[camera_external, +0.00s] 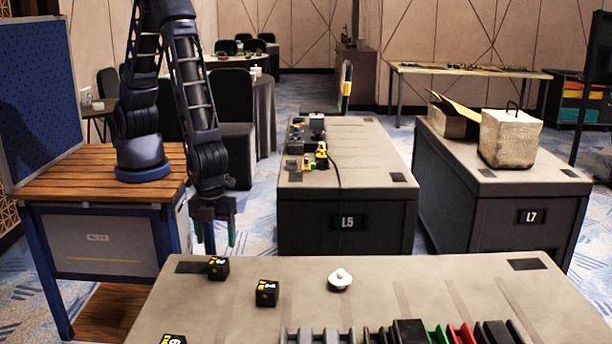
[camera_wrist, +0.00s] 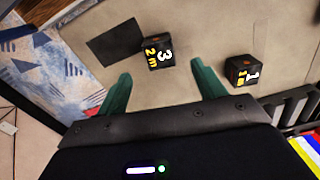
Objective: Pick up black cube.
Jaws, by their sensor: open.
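Several small black cubes with yellow and white markings are on the grey table (camera_external: 430,285) at the front. One black cube (camera_external: 218,267) is near the table's back left. In the wrist view this appears to be the cube marked 3 (camera_wrist: 158,52), lying ahead of the gap between my fingers. A second black cube (camera_external: 266,292) is to its right and nearer the camera; it seems to be the one marked 1 (camera_wrist: 241,70). Another cube (camera_external: 173,340) is cut off at the bottom edge. My gripper (camera_external: 215,236) is open and empty, with green fingers (camera_wrist: 160,85) pointing down above the table's back left edge.
A white round object (camera_external: 340,279) sits right of the cubes. A row of grey slots (camera_external: 318,336) with black, green and red items lines the front edge. A dark flat patch (camera_wrist: 115,40) lies beside the cube marked 3. The table's middle right is clear.

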